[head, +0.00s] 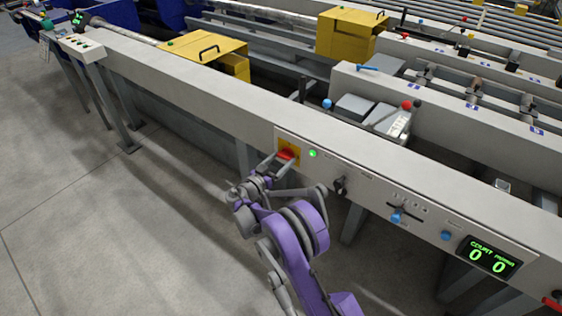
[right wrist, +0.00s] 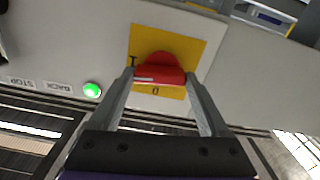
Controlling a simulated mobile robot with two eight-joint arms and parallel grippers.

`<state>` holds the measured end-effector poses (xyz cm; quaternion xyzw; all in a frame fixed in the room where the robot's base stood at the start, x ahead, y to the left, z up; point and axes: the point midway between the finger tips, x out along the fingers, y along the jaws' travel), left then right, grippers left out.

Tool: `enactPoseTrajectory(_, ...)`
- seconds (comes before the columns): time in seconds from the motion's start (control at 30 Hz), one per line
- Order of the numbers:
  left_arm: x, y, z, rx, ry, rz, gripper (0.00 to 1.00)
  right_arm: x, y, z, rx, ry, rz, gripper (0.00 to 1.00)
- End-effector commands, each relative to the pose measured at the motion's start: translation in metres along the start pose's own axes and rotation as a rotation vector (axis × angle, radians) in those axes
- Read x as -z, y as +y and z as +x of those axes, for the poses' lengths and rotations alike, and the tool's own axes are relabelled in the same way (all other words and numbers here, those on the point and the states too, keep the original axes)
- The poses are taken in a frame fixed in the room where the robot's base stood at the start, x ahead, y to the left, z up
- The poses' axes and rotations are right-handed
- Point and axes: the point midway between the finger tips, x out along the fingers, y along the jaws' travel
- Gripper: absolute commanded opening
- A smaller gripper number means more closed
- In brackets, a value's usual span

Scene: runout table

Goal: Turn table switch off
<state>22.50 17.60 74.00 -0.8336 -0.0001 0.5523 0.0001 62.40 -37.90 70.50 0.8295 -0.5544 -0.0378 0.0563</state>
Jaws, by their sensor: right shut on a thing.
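The table switch is a red knob (head: 286,154) on a yellow plate (head: 290,164), at the left end of the control panel on the table's front beam. In the right wrist view the red knob (right wrist: 160,66) sits on the yellow plate (right wrist: 190,38). A "0" mark shows below the knob there, and another mark at its left. My right gripper (head: 280,162) is shut on the red knob, with one finger at each side of it in the right wrist view (right wrist: 160,78). A green lamp (head: 312,154) beside the plate is lit. My left gripper is out of view.
Along the panel to the right are a black knob (head: 340,185), a blue-knobbed lever (head: 397,216), a blue button (head: 446,235) and a lit counter display (head: 488,257) reading 0 and 0. Yellow covers (head: 203,50) stand behind the beam. The floor at left is clear.

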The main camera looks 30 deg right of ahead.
Motion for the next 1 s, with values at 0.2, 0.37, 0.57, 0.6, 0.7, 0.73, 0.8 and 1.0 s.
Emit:
enactPoseTrajectory(0.2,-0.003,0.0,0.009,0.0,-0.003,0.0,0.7,-0.001,0.0,0.0,0.0,0.0,-0.182,0.24)
enactPoseTrajectory(0.37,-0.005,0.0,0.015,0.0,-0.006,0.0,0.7,-0.001,-0.001,0.0,0.0,0.0,-0.334,0.24)
enactPoseTrajectory(0.57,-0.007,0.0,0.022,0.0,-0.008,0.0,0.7,0.0,-0.001,0.0,0.0,0.0,-0.524,0.24)
enactPoseTrajectory(0.6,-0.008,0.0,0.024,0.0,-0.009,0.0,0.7,0.0,-0.001,0.0,0.0,0.0,-0.562,0.24)
enactPoseTrajectory(0.7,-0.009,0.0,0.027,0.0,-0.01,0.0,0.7,0.0,-0.001,0.0,0.0,0.0,-0.657,0.24)
enactPoseTrajectory(0.73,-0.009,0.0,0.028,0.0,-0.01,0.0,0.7,0.0,-0.001,0.0,0.0,0.0,-0.686,0.24)
enactPoseTrajectory(0.8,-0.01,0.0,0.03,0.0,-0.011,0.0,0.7,0.0,-0.001,-0.001,0.0,0.0,-0.752,0.24)
enactPoseTrajectory(1.0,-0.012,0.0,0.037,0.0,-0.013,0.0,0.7,0.0,-0.001,-0.001,0.001,0.0,-0.942,0.24)
